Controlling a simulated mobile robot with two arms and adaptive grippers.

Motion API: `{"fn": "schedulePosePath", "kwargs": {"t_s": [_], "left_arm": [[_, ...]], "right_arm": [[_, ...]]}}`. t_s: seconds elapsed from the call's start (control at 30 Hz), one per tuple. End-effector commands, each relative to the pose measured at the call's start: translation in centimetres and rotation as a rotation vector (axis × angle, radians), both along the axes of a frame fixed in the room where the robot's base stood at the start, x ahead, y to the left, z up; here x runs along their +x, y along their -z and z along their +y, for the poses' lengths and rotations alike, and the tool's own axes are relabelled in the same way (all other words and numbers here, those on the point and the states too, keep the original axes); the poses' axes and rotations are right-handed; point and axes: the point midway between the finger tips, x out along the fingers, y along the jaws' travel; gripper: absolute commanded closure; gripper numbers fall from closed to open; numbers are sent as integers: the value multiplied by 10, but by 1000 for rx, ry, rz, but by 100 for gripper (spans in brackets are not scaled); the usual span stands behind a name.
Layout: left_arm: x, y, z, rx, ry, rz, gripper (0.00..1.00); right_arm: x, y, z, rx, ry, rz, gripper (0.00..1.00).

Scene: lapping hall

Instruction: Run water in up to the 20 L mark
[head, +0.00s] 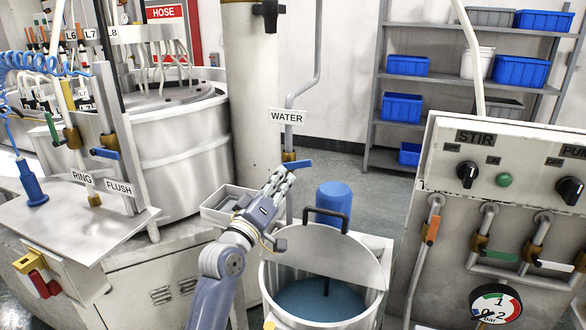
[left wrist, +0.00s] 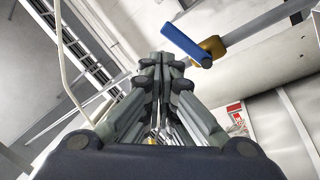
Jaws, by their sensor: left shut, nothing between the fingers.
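The WATER pipe (head: 289,140) comes down to a brass valve (head: 289,156) with a blue lever (head: 298,163) lying crosswise to the pipe. The brass valve (left wrist: 212,47) and lever (left wrist: 187,45) also show in the left wrist view. My left gripper (head: 283,174) is shut and empty, its fingertips close below the lever; I cannot tell whether they touch. The fingers (left wrist: 165,70) fill the middle of the wrist view. Below stands a steel tank (head: 271,285) with blue liquid (head: 318,300) inside, partly under a lid (head: 335,256). Litre marks are not legible. My right gripper is out of view.
A WATER sign (head: 287,117) hangs on the pipe. A small grey tray (head: 215,211) sits left of my wrist, and a blue cylinder (head: 334,200) stands behind the lid. The STIR control cabinet (head: 450,160) is on the right, the lapping machine (head: 180,150) on the left.

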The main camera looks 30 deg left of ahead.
Motion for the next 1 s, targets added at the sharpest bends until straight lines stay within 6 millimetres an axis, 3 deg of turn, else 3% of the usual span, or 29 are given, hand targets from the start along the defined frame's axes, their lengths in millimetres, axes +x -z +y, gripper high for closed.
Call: {"fn": "schedulePosePath", "kwargs": {"t_s": [0.2,0.47,0.67,1.0], "left_arm": [[-9,-18,-2,354,-254,18,100],[-12,-29,1,494,-362,51,100],[11,-40,10,495,-363,50,100],[66,-59,30,493,-360,52,100]], "right_arm": [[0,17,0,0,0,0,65],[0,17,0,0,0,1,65],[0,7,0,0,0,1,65],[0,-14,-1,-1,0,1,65]]}}
